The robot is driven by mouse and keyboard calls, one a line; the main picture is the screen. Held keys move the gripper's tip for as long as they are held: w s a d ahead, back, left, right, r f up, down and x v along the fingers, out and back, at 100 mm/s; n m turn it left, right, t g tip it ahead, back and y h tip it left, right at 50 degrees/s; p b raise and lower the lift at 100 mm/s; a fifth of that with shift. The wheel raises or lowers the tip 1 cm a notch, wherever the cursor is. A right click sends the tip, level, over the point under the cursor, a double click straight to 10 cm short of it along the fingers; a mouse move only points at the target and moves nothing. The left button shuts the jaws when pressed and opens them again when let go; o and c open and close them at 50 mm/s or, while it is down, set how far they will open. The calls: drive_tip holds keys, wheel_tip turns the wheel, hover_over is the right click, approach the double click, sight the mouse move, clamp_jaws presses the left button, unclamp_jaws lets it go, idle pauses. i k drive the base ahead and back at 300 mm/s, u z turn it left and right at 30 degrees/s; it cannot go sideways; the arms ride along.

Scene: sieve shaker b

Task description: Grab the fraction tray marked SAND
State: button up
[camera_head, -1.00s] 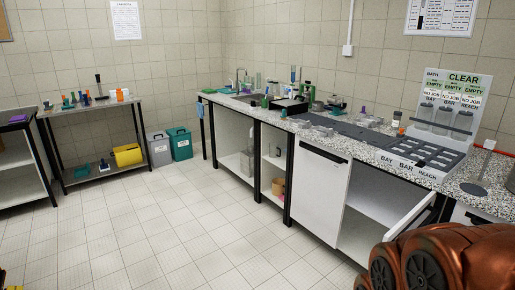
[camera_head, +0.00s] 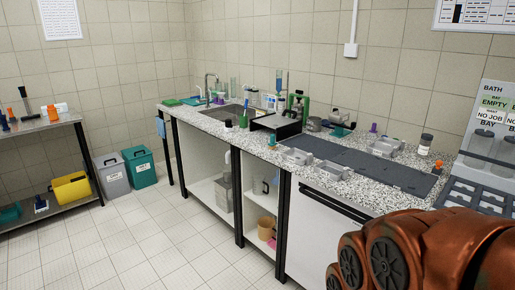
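No SAND marking can be read in this view. Small grey trays lie around the dark mat (camera_head: 365,168) on the speckled counter: one at its left end (camera_head: 297,156), one at its front edge (camera_head: 331,171) and a grey group at its back edge (camera_head: 387,147). Any of these could be fraction trays, but their labels are too small to tell. My copper-coloured arm fills the lower right corner in front of the counter. My gripper's fingers do not show.
The speckled counter (camera_head: 225,131) holds a sink, bottles, a black device (camera_head: 276,123) and a lidded jar (camera_head: 425,143). A rack panel (camera_head: 497,103) stands at right. A side table (camera_head: 40,124), a grey bin (camera_head: 113,174) and a teal bin (camera_head: 140,167) stand left. The tiled floor between is clear.

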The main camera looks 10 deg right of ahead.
sight(296, 156)
drive_tip(key=i, duration=1.45)
drive_tip(key=u, duration=0.1)
